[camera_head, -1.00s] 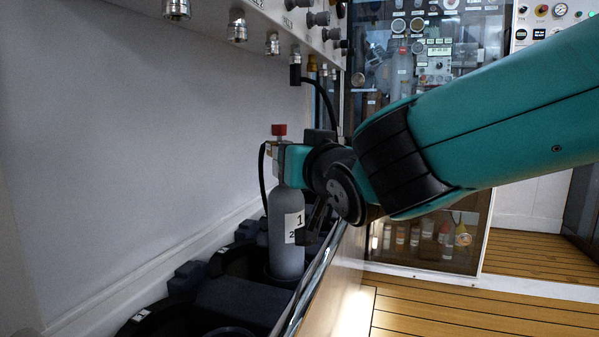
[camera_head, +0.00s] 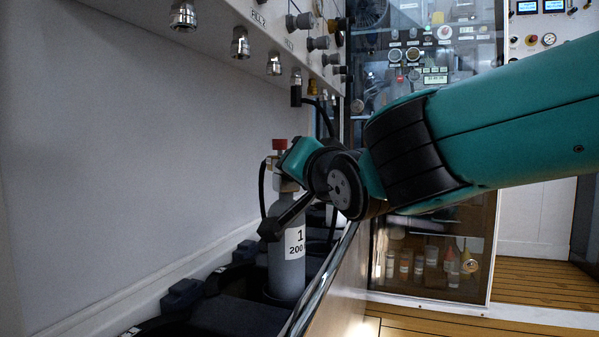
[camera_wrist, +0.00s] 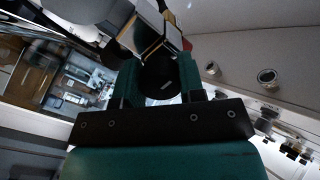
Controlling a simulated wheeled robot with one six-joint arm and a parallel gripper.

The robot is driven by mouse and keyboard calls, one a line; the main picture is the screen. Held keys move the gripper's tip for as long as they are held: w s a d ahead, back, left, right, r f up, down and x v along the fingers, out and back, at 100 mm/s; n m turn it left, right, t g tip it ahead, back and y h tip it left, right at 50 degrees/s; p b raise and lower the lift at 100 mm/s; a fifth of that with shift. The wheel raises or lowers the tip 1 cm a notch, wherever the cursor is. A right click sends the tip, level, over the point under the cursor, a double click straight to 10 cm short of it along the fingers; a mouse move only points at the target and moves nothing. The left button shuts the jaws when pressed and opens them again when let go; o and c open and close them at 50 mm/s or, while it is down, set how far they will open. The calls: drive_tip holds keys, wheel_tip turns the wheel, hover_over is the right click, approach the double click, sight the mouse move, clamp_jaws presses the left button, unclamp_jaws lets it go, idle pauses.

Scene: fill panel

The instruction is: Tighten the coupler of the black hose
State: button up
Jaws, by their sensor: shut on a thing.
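A grey gas bottle (camera_head: 287,268) with a white label marked 1 and a red top knob (camera_head: 279,144) stands upright at the wall. My gripper (camera_head: 289,162) is at the bottle's valve, just below the knob. In the wrist view its teal fingers (camera_wrist: 158,72) are shut on either side of a round black coupler (camera_wrist: 160,84). A metal-edged valve block (camera_wrist: 150,35) is just beyond the coupler. A black hose (camera_head: 262,190) loops down the bottle's left side. Another black hose (camera_head: 324,115) hangs from the panel and passes behind my arm. The coupler is hidden in the head view.
The fill panel (camera_head: 215,18) above carries a row of metal fittings, including an empty one (camera_head: 240,43), and grey knobs. Dark bottle holders (camera_head: 185,295) line the wall. A metal rail (camera_head: 322,280) runs right of the bottle. A glass cabinet (camera_head: 425,110) stands behind my arm.

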drive_tip(key=shift+f, duration=0.15)
drive_tip(key=o, duration=0.9)
drive_tip(key=shift+s, duration=0.1)
drive_tip(key=shift+s+d+r, duration=0.15)
drive_tip(key=shift+s+r, duration=0.05)
drive_tip(key=shift+s, duration=0.1)
drive_tip(key=shift+p+v, duration=1.65)
drive_tip(key=shift+v, duration=6.6)
